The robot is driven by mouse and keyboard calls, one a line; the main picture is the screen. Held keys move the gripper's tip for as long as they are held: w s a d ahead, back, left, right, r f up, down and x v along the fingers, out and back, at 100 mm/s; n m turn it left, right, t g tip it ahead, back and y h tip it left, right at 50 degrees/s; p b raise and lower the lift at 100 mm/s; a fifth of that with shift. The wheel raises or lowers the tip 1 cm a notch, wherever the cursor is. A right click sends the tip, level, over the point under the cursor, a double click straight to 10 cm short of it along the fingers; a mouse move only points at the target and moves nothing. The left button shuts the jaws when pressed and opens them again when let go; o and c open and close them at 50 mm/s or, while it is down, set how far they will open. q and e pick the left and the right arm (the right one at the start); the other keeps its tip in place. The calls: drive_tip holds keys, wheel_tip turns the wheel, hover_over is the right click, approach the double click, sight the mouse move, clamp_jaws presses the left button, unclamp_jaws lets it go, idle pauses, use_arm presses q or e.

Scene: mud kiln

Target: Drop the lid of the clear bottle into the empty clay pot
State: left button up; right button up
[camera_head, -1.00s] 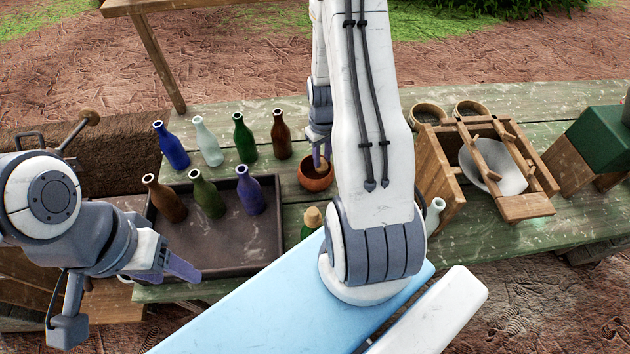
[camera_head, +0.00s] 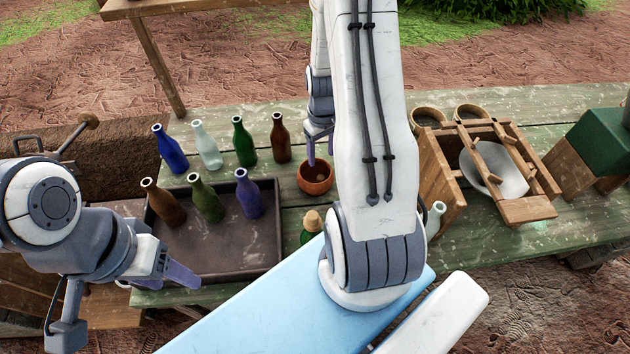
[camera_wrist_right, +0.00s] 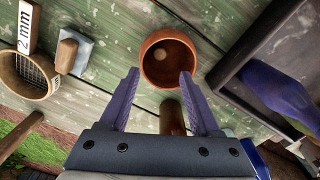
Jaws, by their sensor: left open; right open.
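The clay pot (camera_head: 314,180) is a small round reddish-brown pot on the green table; it also shows in the right wrist view (camera_wrist_right: 168,70). A small tan lid (camera_wrist_right: 161,54) lies inside it, apart from my fingers. My left gripper (camera_head: 178,278) is open and empty, by the tray's front edge.
A dark tray (camera_head: 225,262) holds several bottles, with more behind it, including another pale open bottle (camera_head: 208,146). A corked green bottle (camera_head: 311,226) stands near my right arm. A wooden frame with a white bowl (camera_head: 507,168) and sieves (camera_head: 428,115) stand right.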

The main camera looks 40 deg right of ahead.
wheel_tip(320, 180, up, 7)
drive_tip(key=shift+b, duration=0.3)
drive_tip(key=s+a+r+n, duration=0.15)
drive_tip(key=a+r, duration=0.25)
drive_tip(key=a, duration=0.6)
drive_tip(key=a+r+n, duration=0.2)
drive_tip(key=a+r, duration=0.1)
drive_tip(key=a, duration=0.6)
drive_tip(key=s+a+r+n, duration=0.2)
drive_tip(key=s+a, duration=0.4)
drive_tip(key=s, duration=0.1)
drive_tip(key=s+a+r+n+y, duration=0.1)
drive_tip(key=s+a+r+n, duration=0.1)
drive_tip(key=s+a, duration=0.4)
drive_tip(key=shift+s, duration=0.95)
drive_tip(key=shift+n, duration=0.25)
drive_tip(key=shift+c, duration=0.3)
